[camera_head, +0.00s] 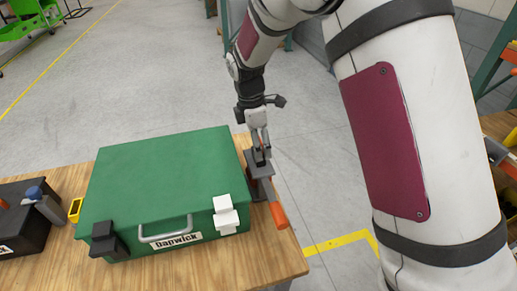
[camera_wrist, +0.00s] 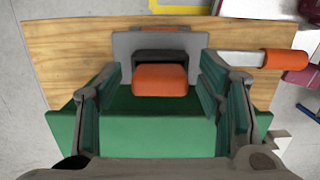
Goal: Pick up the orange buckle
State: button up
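An orange block, which looks like the orange buckle (camera_wrist: 160,80), sits by a black slot on a grey fixture (camera_wrist: 125,45) in the wrist view. In the head view the grey fixture (camera_head: 260,185) stands at the right end of a green case (camera_head: 165,170). My gripper (camera_head: 262,152) points down at the top of that fixture. In the wrist view my gripper (camera_wrist: 160,72) is open, with a finger on each side of the orange block and gaps between them. The block's underside is hidden, and it barely shows in the head view.
An orange handle (camera_head: 279,215) lies by the fixture at the table's right edge; it also shows in the wrist view (camera_wrist: 284,58). The case has a white latch (camera_head: 226,213) and a black latch (camera_head: 106,240). Bare wooden table (camera_head: 265,262) is in front.

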jog(key=c, duration=1.1)
jog(key=shift+c, duration=0.2)
jog(key=shift+r, duration=0.15)
